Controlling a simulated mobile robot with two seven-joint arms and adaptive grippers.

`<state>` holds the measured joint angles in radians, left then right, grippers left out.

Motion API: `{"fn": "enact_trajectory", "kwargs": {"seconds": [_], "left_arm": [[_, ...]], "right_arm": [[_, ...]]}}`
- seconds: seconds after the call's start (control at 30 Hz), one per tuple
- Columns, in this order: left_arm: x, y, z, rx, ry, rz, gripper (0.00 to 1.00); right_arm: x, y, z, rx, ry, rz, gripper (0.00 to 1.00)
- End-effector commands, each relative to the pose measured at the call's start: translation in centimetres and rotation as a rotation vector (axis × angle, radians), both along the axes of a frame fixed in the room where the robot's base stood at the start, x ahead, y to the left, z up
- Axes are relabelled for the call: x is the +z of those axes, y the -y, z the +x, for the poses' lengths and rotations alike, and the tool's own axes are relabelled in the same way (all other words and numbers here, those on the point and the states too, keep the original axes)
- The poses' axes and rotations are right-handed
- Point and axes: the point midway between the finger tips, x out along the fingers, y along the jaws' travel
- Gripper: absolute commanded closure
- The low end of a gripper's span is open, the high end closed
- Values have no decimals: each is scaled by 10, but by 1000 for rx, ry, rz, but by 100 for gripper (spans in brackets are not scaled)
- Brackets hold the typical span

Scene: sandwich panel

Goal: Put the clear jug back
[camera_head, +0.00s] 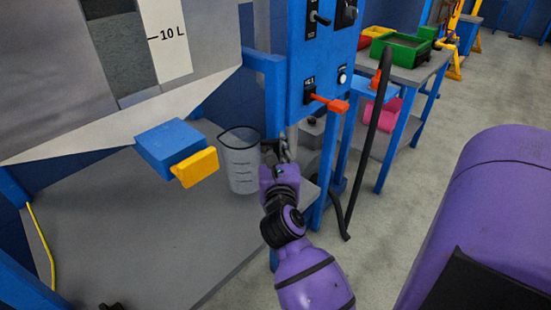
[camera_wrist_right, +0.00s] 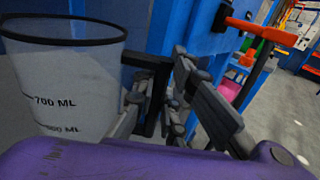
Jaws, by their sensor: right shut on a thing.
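The clear jug (camera_head: 240,163) is upright, with a dark rim and measuring marks, at the right part of the grey platform (camera_head: 135,250) in the head view. I cannot tell whether its base touches the platform. In the right wrist view the jug (camera_wrist_right: 65,85) fills the left side, with its 700 ML mark showing. My right gripper (camera_head: 277,155) is right of the jug, shut on its dark handle (camera_wrist_right: 150,65). The fingers also show in the right wrist view (camera_wrist_right: 165,98) and partly hide the handle. My left gripper is not clearly in view.
A blue block with a yellow handle (camera_head: 196,167) sticks out under the tank marked 10 L, left of the jug. A blue control panel with a red lever (camera_head: 326,102) stands behind my right gripper. A side table holds a green bin (camera_head: 400,50).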

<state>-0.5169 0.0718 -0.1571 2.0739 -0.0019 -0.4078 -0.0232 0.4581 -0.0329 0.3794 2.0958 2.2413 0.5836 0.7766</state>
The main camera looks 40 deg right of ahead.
Motion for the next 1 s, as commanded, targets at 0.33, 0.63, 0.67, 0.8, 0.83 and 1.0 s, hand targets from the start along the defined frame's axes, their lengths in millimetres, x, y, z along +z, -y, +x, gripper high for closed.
{"fn": "enact_trajectory", "kwargs": {"seconds": [0.33, 0.63, 0.67, 0.8, 0.83, 1.0], "left_arm": [[-13, 2, -7, 0, -17, -3, 82], [-13, 2, -6, 0, -15, -3, 82], [-13, 2, -6, 0, -14, -3, 82], [-12, 2, -6, 0, -14, -3, 82], [-12, 2, -6, 0, -14, -3, 82], [-12, 2, -6, 0, -14, -3, 82]], "right_arm": [[-34, 0, 3, 1, 1, 2, 100], [-38, 1, 2, 0, -1, 1, 88], [-38, 1, 2, 0, -1, 1, 84], [-37, 1, 2, 0, -1, 1, 70], [-37, 1, 2, 0, -1, 1, 70], [-37, 1, 2, 0, -1, 1, 70]]}}
